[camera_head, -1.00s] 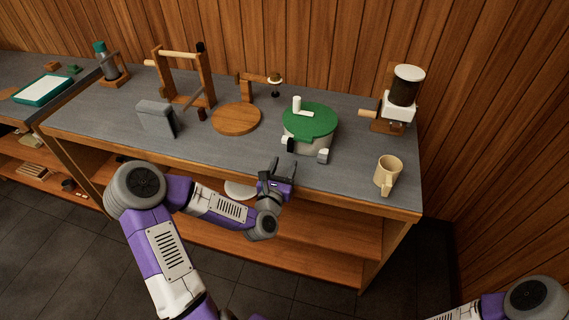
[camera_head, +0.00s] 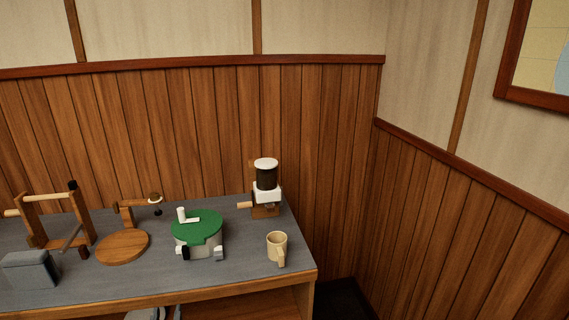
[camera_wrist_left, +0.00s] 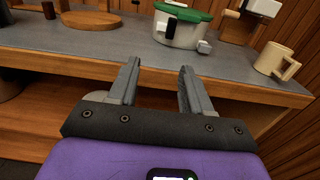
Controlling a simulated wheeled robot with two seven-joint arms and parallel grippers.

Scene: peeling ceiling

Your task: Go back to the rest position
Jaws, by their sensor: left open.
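My left gripper (camera_wrist_left: 158,72) shows in the left wrist view with its two grey fingers apart and nothing between them. It points at the front edge of the counter, below the green-lidded pot. In the head view only a small grey part of it (camera_head: 152,313) shows at the bottom edge, in front of the counter. My right gripper is out of view.
The grey-topped counter (camera_head: 140,280) holds a pot with a green lid (camera_head: 199,227), a beige mug (camera_head: 277,246), a grinder-like device (camera_head: 266,188), a round wooden board (camera_head: 122,247), a wooden frame (camera_head: 52,215) and a grey block (camera_head: 30,268). Wood-panelled walls stand behind and right.

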